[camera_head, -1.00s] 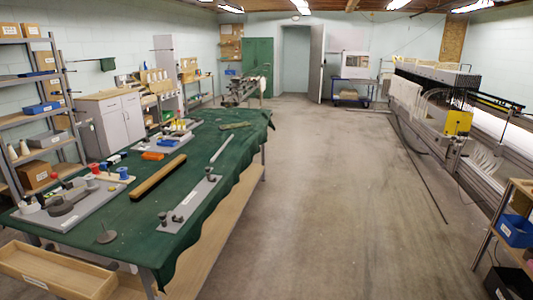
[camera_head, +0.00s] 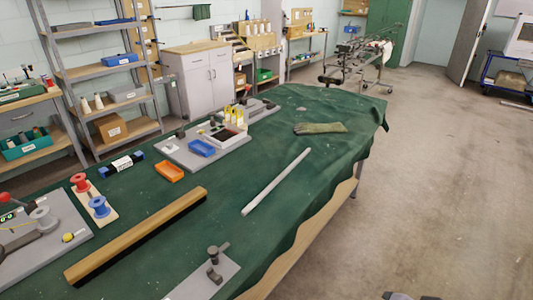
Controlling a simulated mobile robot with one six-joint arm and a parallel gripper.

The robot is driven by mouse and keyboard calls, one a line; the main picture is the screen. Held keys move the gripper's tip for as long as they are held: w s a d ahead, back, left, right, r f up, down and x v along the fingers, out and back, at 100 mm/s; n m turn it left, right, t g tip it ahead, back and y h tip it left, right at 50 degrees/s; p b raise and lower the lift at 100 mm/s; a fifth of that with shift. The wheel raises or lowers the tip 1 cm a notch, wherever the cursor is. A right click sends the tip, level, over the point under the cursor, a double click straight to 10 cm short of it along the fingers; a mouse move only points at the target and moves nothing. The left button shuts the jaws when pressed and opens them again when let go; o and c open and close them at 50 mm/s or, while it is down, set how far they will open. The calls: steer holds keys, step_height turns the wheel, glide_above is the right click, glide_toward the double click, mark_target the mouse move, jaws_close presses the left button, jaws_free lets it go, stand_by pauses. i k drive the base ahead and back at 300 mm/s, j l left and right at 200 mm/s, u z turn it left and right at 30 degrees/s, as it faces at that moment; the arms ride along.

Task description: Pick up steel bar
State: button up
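A slim grey steel bar (camera_head: 277,181) lies diagonally on the green-covered table (camera_head: 330,170), right of the middle of the tabletop. Its near end points down-left and its far end up-right. Nothing lies on it. My gripper cannot be made out in this view. Only a small dark shape shows at the bottom edge, right of centre, and I cannot tell what it is.
A long wooden beam (camera_head: 138,235) lies left of the bar. A grey plate with clamps (camera_head: 212,275) is at the near edge. Open floor (camera_head: 450,190) is right of the table.

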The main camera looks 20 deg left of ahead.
mark_target(248, 208)
steer(key=i+j+u, duration=0.2)
steer(key=i+u, duration=0.15)
steer(key=i, duration=0.35)
steer(key=i+u, duration=0.35)
steer(key=i, duration=0.35)
steer(key=k+l+u, duration=0.1)
steer(key=u, duration=2.9)
steer(key=i+l+z, duration=0.1)
steer(key=z, duration=2.9)
steer(key=i+l+u, duration=0.15)
steer(key=l+u, duration=0.15)
steer(key=i+l+u, duration=0.15)
steer(key=l+u, duration=0.45)
steer(key=i+l, duration=0.05)
steer(key=l, duration=0.05)
